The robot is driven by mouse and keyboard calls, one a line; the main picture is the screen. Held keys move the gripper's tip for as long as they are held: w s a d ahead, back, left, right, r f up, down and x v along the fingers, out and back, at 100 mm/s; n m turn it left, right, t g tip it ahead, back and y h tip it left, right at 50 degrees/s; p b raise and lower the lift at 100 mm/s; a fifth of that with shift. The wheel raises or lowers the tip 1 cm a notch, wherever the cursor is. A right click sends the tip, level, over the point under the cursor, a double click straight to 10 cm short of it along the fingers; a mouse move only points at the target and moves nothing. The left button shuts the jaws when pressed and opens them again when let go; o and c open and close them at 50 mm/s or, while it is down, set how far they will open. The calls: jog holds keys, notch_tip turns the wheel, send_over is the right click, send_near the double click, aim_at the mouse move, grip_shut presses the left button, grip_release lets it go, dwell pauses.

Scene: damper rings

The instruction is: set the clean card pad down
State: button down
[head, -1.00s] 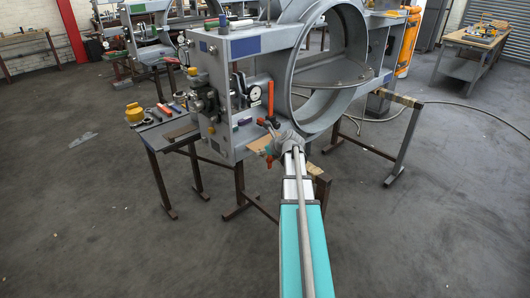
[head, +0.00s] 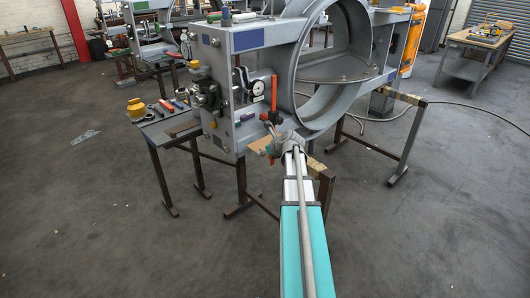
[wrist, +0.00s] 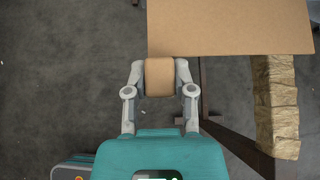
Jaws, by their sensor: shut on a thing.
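My gripper (wrist: 160,80) is shut on a tan card pad (wrist: 159,74) with rounded corners, held between its two fingers in the wrist view. The pad's far end is at the near edge of a flat brown board (wrist: 230,28); I cannot tell whether they touch. In the head view my gripper (head: 284,143) is at the end of my outstretched arm, beside the lower front of the grey damper frame. There the board (head: 261,145) shows as a small brown patch left of the gripper. The pad cannot be made out in the head view.
The large grey damper ring (head: 334,70) and its frame stand on trestles just beyond my gripper. A gold-wrapped trestle top (wrist: 275,105) lies right of the pad. A side shelf with tools and a yellow pot (head: 135,107) is at left.

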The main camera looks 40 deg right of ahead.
jog(key=shift+w, duration=0.35)
dwell(0.5)
jog(key=shift+w+a+f+b, duration=0.1)
jog(key=shift+w+f+b, duration=0.05)
jog(key=shift+w, duration=1.8)
jog(key=shift+w+a+f+b, duration=0.1)
jog(key=shift+w+a, duration=0.05)
jog(key=shift+w, duration=1.8)
jog(key=shift+w+a+f+b, duration=0.1)
jog(key=shift+w+f+b, duration=0.05)
jog(key=shift+w, duration=1.8)
jog(key=shift+w, duration=0.1)
jog(key=shift+d, duration=0.25)
jog(key=shift+w+d, duration=0.2)
jog(key=shift+d, duration=3.1)
jog(key=shift+w, duration=0.2)
jog(key=shift+w, duration=0.9)
jog(key=shift+w, duration=0.1)
